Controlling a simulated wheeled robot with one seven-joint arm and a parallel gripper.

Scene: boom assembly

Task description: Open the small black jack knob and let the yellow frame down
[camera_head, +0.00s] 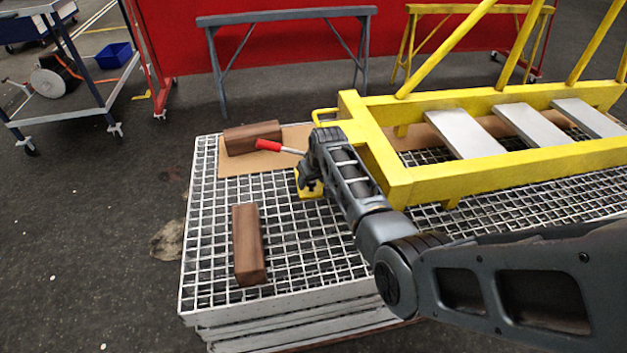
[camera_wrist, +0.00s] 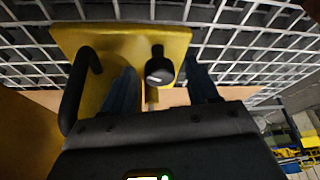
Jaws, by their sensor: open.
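The yellow frame (camera_head: 470,165) lies above the grating at right, with grey rungs and upright yellow tubes. A yellow jack (camera_head: 309,190) stands at its near-left end, mostly hidden by my arm. A red-ended lever (camera_head: 280,147) sticks out to the left there. In the wrist view the jack's yellow plate (camera_wrist: 110,45) shows with a small black knob (camera_wrist: 160,70). My gripper (camera_wrist: 160,82) is open, with one finger on each side of the knob. I cannot tell whether either finger touches it. In the head view the fingers are hidden behind my wrist.
A brown wooden block (camera_head: 248,245) lies on the grating (camera_head: 215,290); another block (camera_head: 252,138) lies on cardboard behind it. A curved black handle (camera_wrist: 80,90) stands close left of my fingers. Grey trestle (camera_head: 290,18) and cart (camera_head: 60,90) stand behind.

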